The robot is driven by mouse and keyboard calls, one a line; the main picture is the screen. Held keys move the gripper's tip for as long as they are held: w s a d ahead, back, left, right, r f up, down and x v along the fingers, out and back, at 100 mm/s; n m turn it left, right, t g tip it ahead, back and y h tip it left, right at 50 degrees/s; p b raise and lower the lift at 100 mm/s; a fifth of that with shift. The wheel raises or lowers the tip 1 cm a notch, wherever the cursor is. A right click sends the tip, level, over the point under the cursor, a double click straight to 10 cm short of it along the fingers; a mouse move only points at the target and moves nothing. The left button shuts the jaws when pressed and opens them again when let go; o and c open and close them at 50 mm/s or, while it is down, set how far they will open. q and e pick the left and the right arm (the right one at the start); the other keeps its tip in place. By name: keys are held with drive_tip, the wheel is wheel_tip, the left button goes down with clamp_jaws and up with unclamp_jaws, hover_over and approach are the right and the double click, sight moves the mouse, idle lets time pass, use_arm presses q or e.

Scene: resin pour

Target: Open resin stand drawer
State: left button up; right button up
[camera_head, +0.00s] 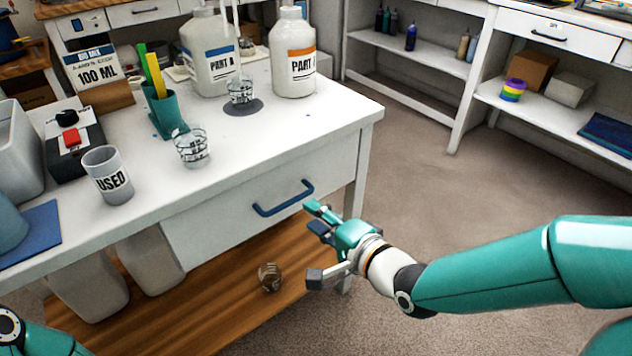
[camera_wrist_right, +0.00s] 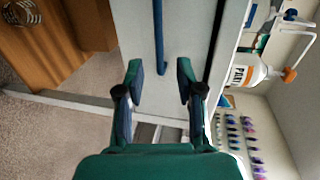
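The resin stand is a white table (camera_head: 300,125) with a drawer (camera_head: 215,223) in its front, which looks shut. The drawer has a blue bar handle (camera_head: 283,199). My right gripper (camera_head: 317,245) is open and empty, in front of the drawer's right end, right of and below the handle. In the right wrist view the handle (camera_wrist_right: 159,35) appears ahead, lined up with the gap between the two open fingers (camera_wrist_right: 160,79), and apart from them as far as I can tell. Only part of my left arm shows at the bottom left corner; its gripper is out of view.
On the table stand a USED cup (camera_head: 108,175), a clear measuring cup (camera_head: 192,147), a teal holder (camera_head: 165,108) and two resin bottles (camera_head: 293,55). A small glass (camera_head: 269,277) sits on the wooden lower shelf (camera_head: 225,310). The floor to the right is clear.

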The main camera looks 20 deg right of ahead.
sight(293, 201)
drive_tip(key=b+x, duration=0.1)
drive_tip(key=x, duration=0.7)
drive_tip(key=shift+f, duration=0.15)
drive_tip(key=shift+w+a, duration=0.2)
drive_tip(key=shift+w, duration=0.25)
use_arm(q)
drive_tip(key=shift+f, duration=0.15)
use_arm(e)
clamp_jaws()
